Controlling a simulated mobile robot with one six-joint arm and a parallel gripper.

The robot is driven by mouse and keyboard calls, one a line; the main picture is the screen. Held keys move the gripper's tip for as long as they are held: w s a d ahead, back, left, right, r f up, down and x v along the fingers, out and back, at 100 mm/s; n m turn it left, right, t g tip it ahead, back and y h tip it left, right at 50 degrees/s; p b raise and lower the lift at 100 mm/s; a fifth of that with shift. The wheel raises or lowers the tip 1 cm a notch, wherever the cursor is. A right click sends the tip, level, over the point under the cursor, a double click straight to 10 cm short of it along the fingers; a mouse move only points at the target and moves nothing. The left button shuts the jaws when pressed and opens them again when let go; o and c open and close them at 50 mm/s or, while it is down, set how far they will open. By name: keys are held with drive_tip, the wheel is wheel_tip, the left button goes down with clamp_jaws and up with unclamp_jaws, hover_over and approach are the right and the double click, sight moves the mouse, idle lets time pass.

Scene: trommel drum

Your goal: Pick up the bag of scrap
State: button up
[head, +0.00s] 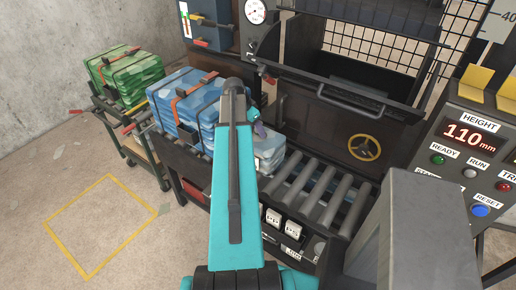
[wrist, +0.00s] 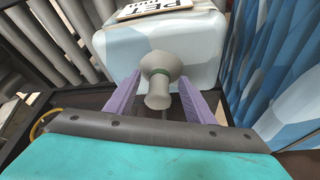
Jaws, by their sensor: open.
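My gripper (wrist: 160,98) is open, with one purple finger on each side of the neck. The fingers appear apart from the neck. In the head view my gripper (head: 257,122) shows only partly, behind my teal arm.
Blue strapped bales (head: 180,95) stand just left of the bag. A green bale (head: 125,75) sits on a cart further left. A roller conveyor (head: 320,190) runs right. A control panel (head: 478,150) stands at the right. The yellow-marked floor square (head: 105,225) is clear.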

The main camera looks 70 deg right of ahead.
idle(0.4)
clamp_jaws()
drive_tip(key=shift+r, duration=0.1)
